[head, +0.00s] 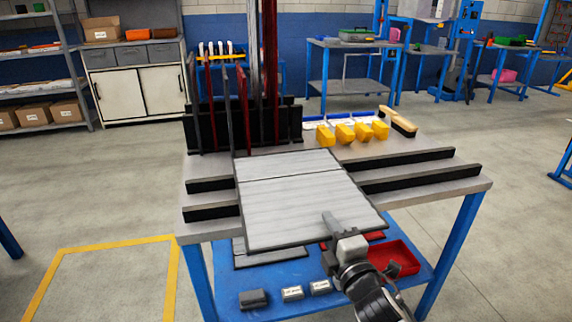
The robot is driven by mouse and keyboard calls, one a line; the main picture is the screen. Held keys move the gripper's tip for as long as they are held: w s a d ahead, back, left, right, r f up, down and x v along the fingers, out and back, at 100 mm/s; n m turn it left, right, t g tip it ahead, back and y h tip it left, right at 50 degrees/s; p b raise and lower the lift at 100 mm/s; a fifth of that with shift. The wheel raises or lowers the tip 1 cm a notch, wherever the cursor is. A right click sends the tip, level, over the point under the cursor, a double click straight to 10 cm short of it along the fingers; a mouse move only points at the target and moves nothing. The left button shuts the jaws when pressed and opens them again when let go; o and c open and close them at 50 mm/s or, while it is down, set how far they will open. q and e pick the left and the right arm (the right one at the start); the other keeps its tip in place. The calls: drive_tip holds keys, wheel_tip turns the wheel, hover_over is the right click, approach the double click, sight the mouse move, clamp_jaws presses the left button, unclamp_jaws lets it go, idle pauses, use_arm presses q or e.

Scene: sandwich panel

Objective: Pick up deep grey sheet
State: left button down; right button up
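A rack (288,124) at the back left of the table holds several thin upright sheets, seen nearly edge-on. Some are dark grey, such as this deep grey sheet (228,112); others are dark red or lighter grey. A light grey panel (290,190) with a dark rim lies across the table's middle, its near edge past the table front. My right gripper (332,224) is at that near edge, with one finger over the panel's top. The other finger is hidden, so I cannot tell whether it is closed on the panel. My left gripper is out of view.
Black rails (408,180) run across the table (455,188) on both sides of the panel. Yellow blocks (345,133) and a brush (403,125) lie at the back right. The blue lower shelf (228,293) holds a red tray (405,262) and small grey blocks (254,299).

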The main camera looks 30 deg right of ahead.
drive_tip(key=shift+w+d+f, duration=0.1)
drive_tip(key=shift+w+d, duration=0.05)
drive_tip(key=shift+w, duration=0.55)
drive_tip(key=shift+w+d, duration=0.1)
drive_tip(key=shift+w, duration=0.55)
clamp_jaws()
drive_tip(key=shift+r, duration=0.2)
